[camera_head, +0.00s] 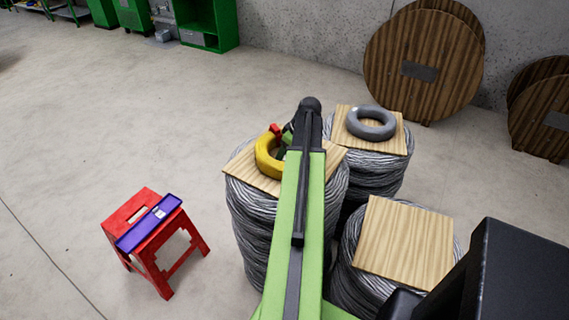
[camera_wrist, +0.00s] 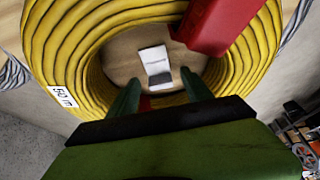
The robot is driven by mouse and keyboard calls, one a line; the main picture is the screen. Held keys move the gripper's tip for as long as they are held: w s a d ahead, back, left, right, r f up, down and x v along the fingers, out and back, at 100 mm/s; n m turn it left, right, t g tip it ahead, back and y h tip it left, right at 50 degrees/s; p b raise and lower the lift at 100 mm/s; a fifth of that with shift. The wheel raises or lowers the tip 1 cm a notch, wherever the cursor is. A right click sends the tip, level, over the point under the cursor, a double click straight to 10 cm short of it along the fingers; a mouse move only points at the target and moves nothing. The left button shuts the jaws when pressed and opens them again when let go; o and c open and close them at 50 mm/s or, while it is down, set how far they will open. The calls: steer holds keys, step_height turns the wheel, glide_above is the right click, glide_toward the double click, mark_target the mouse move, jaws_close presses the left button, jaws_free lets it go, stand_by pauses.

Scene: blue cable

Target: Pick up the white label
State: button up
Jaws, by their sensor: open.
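A small white label (camera_wrist: 156,66) with a grey band and dark print lies on a wooden board inside a yellow coil (camera_wrist: 52,45) in the wrist view. The coil also shows in the head view (camera_head: 264,158), where my arm hides part of it and the label cannot be seen. My gripper (camera_wrist: 160,93) is open. Another white tag (camera_wrist: 63,97) marked "50 m" is on the coil's left side.
A red piece (camera_wrist: 218,22) overhangs the coil's upper right, close to the label. A grey ring (camera_head: 371,122) lies on a neighbouring board. A red stool (camera_head: 186,237) carries a purple tray (camera_head: 138,232) with a small white item. Open floor lies to the left.

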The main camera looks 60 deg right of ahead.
jaws_close()
stand_by(0.4)
